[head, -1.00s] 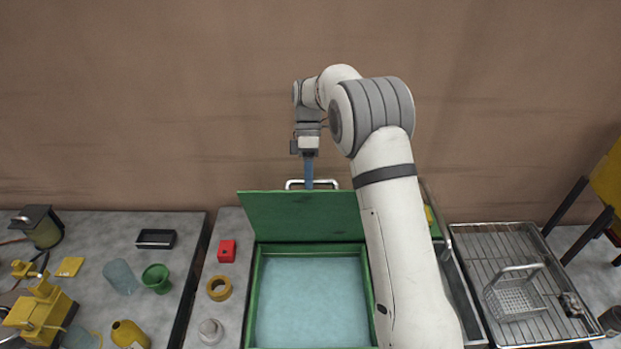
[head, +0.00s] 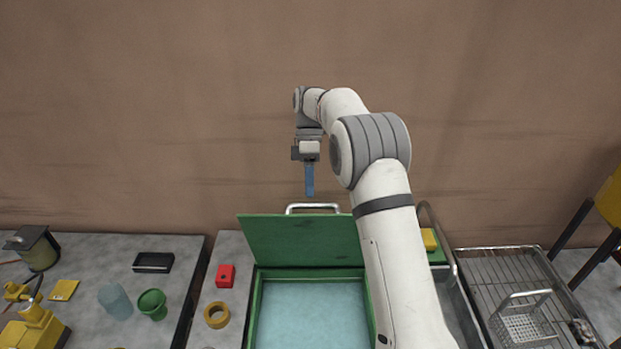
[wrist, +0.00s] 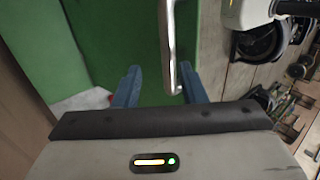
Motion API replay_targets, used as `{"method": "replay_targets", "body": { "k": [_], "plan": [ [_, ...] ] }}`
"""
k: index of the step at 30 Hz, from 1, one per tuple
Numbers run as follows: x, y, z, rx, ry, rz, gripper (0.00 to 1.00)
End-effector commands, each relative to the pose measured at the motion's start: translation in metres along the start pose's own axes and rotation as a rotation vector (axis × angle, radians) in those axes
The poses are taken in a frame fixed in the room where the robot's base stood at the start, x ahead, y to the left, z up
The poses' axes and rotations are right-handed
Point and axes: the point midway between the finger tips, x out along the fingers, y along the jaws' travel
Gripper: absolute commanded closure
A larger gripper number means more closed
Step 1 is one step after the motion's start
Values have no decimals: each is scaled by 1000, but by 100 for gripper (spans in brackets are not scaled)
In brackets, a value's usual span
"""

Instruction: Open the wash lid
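The green wash lid (head: 300,240) stands raised, leaning back at the rear edge of the green-rimmed wash basin (head: 258,310), which shows pale blue liquid. The lid's metal bar handle (head: 312,207) runs along its top edge. My gripper (head: 309,194) hangs pointing down just above the handle, with its blue fingers apart from it in the head view. In the wrist view my gripper (wrist: 160,72) is open and empty. The handle (wrist: 171,50) shows ahead between the fingers, nearer the right one, with the green lid (wrist: 115,45) behind.
A red block (head: 225,276) and a yellow ring (head: 217,315) lie left of the basin. A green cup (head: 152,304), a clear cup (head: 115,300) and a black tray (head: 153,262) are farther left. A wire basket (head: 522,322) sits on the rack (head: 500,262) at right.

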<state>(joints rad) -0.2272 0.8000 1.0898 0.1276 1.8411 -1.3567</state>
Motion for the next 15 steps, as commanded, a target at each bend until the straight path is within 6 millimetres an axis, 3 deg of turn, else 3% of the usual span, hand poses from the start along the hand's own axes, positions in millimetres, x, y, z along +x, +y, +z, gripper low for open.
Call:
{"method": "replay_targets", "body": {
  "k": [6,15],
  "plan": [
    [-22,2,1,1,1,1,62],
    [-30,1,1,2,0,-2,62]
  ]
}}
